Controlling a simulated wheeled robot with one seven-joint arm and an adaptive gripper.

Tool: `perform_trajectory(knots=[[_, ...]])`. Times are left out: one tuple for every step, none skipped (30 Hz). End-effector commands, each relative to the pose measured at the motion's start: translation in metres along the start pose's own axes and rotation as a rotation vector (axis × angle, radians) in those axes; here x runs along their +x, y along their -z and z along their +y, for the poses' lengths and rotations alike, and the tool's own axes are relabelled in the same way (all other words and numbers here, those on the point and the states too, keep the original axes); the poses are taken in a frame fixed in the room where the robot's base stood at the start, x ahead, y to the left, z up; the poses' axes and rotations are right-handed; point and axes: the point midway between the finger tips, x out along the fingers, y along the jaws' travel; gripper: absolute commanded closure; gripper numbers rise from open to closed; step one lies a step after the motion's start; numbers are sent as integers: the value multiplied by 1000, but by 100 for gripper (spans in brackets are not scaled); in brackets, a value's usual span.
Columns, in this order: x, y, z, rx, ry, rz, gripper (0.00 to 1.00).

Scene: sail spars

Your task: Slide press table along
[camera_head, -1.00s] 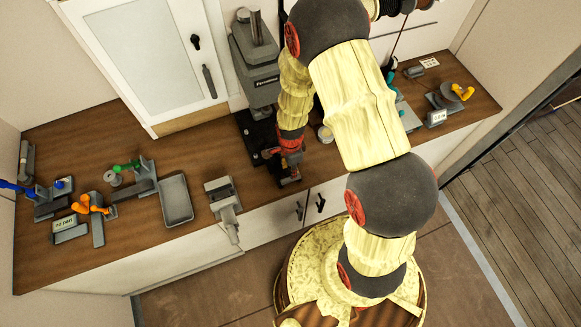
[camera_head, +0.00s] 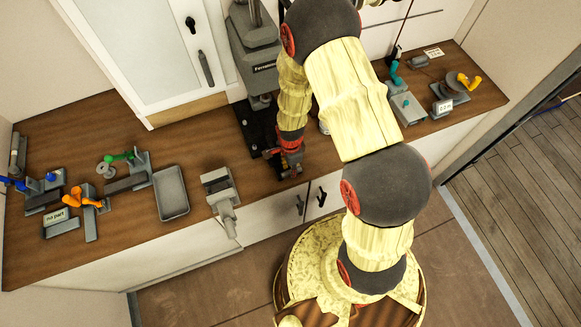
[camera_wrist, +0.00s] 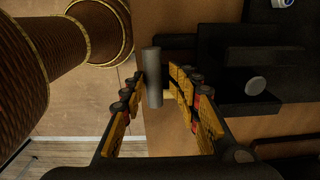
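The grey press (camera_head: 255,50) stands on the counter against the back cabinets. Its black table and base (camera_head: 257,130) reach toward the counter's front edge, partly hidden by my arm. My gripper (camera_head: 290,168) is low at the front end of the black table. In the wrist view my gripper (camera_wrist: 160,100) has its two yellow-padded fingers spread apart. A grey cylindrical handle (camera_wrist: 153,78) stands between them, with a clear gap to the left finger; contact with the right finger cannot be told. The black press table (camera_wrist: 245,62) is just right of the fingers.
A grey vise (camera_head: 219,190) and a grey tray (camera_head: 171,193) sit left of the press. Orange (camera_head: 80,198) and green (camera_head: 120,158) clamps stand farther left. A teal-handled fixture (camera_head: 405,103) and a yellow-handled one (camera_head: 455,88) are at right. Counter between tray and press is partly clear.

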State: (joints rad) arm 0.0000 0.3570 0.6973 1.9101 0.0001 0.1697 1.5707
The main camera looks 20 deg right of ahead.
Motion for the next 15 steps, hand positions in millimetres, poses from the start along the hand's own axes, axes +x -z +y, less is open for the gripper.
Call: perform_trajectory(knots=[[4,0,7,0,-14,0,79],[4,0,8,0,-15,0,80],[4,0,8,0,-16,0,83],[4,0,8,0,-16,0,84],[4,0,8,0,-17,0,86],[5,0,9,0,-17,0,88],[5,0,9,0,-18,0,90],[5,0,9,0,-18,0,92],[5,0,10,0,-19,0,94],[5,0,10,0,-19,0,95],[6,0,10,0,-20,0,95],[6,0,10,0,-20,0,95],[6,0,10,0,-21,0,96],[6,0,10,0,-21,0,96],[7,0,9,0,-21,0,96]])
